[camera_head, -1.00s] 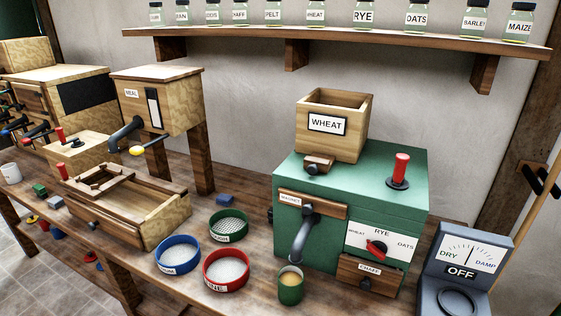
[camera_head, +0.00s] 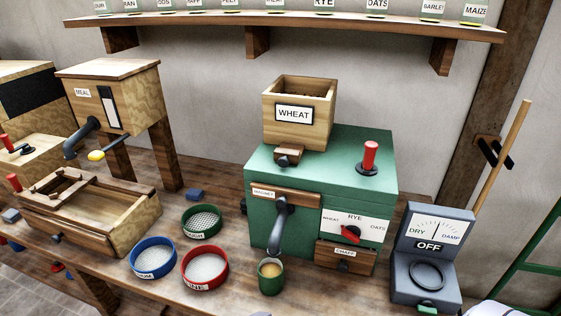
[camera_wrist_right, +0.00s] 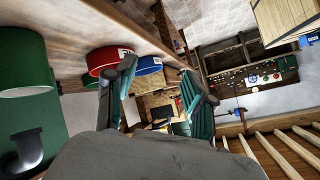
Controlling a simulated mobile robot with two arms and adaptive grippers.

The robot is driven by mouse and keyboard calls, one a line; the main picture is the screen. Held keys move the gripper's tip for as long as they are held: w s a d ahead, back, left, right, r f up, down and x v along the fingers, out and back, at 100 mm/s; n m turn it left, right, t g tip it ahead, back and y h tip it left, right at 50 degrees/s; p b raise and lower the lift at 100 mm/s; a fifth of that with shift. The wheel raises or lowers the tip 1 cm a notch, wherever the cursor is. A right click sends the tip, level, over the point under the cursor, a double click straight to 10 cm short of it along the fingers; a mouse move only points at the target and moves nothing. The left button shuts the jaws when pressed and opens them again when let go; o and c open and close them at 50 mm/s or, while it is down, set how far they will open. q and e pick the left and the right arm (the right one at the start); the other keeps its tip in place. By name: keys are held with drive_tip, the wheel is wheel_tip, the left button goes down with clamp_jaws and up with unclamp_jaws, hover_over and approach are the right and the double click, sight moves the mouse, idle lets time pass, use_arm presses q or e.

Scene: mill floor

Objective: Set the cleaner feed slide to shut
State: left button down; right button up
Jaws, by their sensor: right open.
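The cleaner (camera_head: 320,190) is a green box on the bench in the head view, with a wooden hopper (camera_head: 298,130) labelled WHEAT on top. A small wooden slide with a dark knob (camera_head: 288,156) sits at the hopper's foot, at the box's upper front edge; how far it is pushed in is hard to tell. The front has a red-pointer dial (camera_head: 350,234), a MAGNET bar (camera_head: 285,196) and a CHAFF drawer (camera_head: 345,256). My right gripper (camera_wrist_right: 158,84) shows only in the right wrist view, open and empty, its two fingers apart. My left gripper is not in view.
A green cup (camera_head: 271,278) stands under the cleaner's dark spout. Red (camera_head: 205,268), blue (camera_head: 153,258) and green (camera_head: 201,222) sieves lie to its left. A grey DRY/DAMP meter (camera_head: 434,240) stands right. A jar shelf (camera_head: 280,27) runs above.

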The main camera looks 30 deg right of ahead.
drive_tip(key=w+a+r+m+t+y, duration=0.1)
drive_tip(key=w+r+m+t+y, duration=0.2)
drive_tip(key=r, duration=0.5)
drive_tip(key=w+a+r+m+t, duration=0.2)
drive_tip(key=w+r+t, duration=0.2)
drive_tip(key=r, duration=0.5)
drive_tip(key=w+d+r+m+t+h, duration=0.3)
drive_tip(key=d+r+m+t+h, duration=0.7)
drive_tip(key=m, duration=0.9)
drive_tip(key=m+g+h, duration=1.2)
drive_tip(key=m+g, duration=0.3)
drive_tip(key=m, duration=0.6)
approach(283, 163)
drive_tip(key=p+x, duration=0.5)
drive_tip(key=x, duration=0.2)
drive_tip(key=shift+w+d+r, duration=0.1)
drive_tip(key=shift+w+r, duration=0.05)
drive_tip(key=shift+w+d, duration=0.4)
drive_tip(key=shift+d, duration=0.1)
